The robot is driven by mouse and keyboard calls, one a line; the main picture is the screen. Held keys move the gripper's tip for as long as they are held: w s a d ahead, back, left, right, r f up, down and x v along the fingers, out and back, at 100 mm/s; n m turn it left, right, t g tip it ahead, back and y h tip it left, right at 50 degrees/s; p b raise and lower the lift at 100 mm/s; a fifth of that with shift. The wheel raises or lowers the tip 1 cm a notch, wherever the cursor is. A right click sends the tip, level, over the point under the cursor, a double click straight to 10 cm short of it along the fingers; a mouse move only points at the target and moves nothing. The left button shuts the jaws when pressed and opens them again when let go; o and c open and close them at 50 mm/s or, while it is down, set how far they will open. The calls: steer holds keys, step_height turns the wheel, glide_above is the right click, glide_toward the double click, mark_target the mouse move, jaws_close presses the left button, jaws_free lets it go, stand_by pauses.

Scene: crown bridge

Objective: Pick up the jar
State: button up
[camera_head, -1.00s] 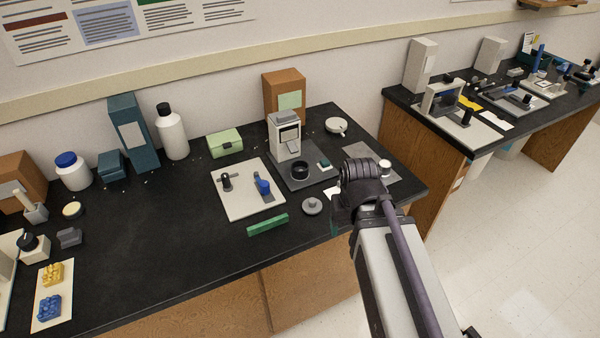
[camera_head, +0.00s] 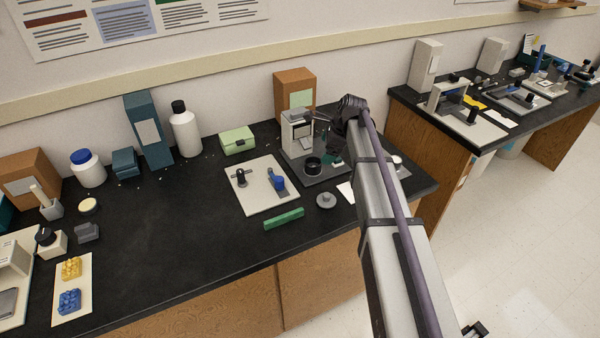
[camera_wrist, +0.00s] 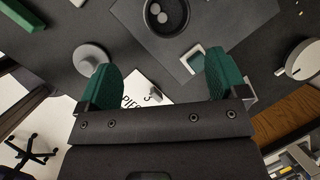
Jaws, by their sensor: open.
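A white jar with a blue lid (camera_head: 88,168) stands upright at the back left of the black bench, far to the left of my gripper. It does not show in the wrist view. My gripper (camera_wrist: 163,80) is open and empty, with green pads on its two fingers.
A dark round cup (camera_head: 313,166) stands on a grey plate before a pale device (camera_head: 297,131). A grey disc (camera_head: 326,200) and green bar (camera_head: 284,218) lie nearby. A tall white bottle (camera_head: 186,130) and teal box (camera_head: 149,130) stand right of the jar. The middle-left bench is clear.

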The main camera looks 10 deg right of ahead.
mark_target(313, 163)
steer(key=w+a+f+m+b, duration=0.1)
steer(key=f+b, duration=0.2)
steer(key=w+a+f+m+b, duration=0.1)
steer(key=f+m+b, duration=0.1)
steer(key=f+b, duration=0.1)
steer(key=w+a+f+m+b, duration=0.1)
steer(key=a+f+m+b, duration=0.1)
steer(key=f+b, duration=0.2)
steer(key=shift+w, duration=0.3)
steer(key=shift+r, duration=0.25)
steer(key=c, duration=1.2)
